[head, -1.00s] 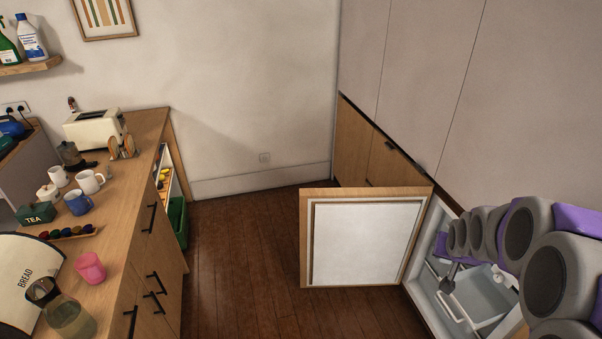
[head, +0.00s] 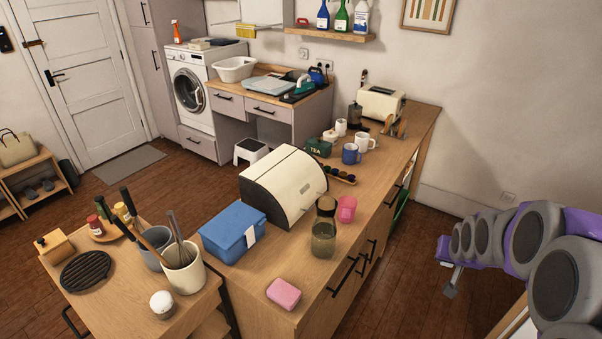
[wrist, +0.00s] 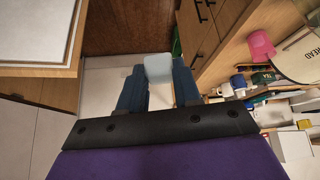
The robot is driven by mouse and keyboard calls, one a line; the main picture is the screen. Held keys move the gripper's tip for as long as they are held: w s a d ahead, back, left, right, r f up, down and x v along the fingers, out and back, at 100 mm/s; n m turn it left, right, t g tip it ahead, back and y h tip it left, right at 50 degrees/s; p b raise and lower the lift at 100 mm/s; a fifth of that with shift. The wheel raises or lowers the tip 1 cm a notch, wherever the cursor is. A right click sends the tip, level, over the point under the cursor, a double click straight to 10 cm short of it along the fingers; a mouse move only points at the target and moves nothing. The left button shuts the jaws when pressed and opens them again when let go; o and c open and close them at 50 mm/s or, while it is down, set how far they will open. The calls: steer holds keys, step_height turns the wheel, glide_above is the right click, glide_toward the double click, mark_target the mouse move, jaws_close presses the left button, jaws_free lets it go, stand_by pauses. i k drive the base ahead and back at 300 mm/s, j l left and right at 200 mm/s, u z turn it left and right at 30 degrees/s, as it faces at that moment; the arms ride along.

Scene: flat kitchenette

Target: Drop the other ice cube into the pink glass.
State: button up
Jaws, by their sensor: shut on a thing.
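The pink glass (head: 347,209) stands on the wooden counter beside a lidded glass jar; it also shows at the upper right of the wrist view (wrist: 261,46). My gripper (head: 450,290) hangs over the floor at the right of the head view, well apart from the glass. In the wrist view its blue fingers (wrist: 159,84) are shut on a pale, whitish ice cube (wrist: 158,66). The cube cannot be made out in the head view. The inside of the glass is too small to tell.
The glass jar (head: 323,238), bread bin (head: 265,185), blue box (head: 232,231) and pink sponge (head: 284,293) share the counter (head: 330,275). Mugs (head: 351,153) stand farther back. Floor lies between my arm and the counter.

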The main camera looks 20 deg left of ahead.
mark_target(346, 209)
steer(key=i+j+u, duration=0.15)
steer(key=j+u, duration=0.25)
steer(key=i+j+u, duration=0.2)
steer(key=u, duration=0.25)
steer(key=i+j, duration=0.55)
steer(key=j, duration=0.15)
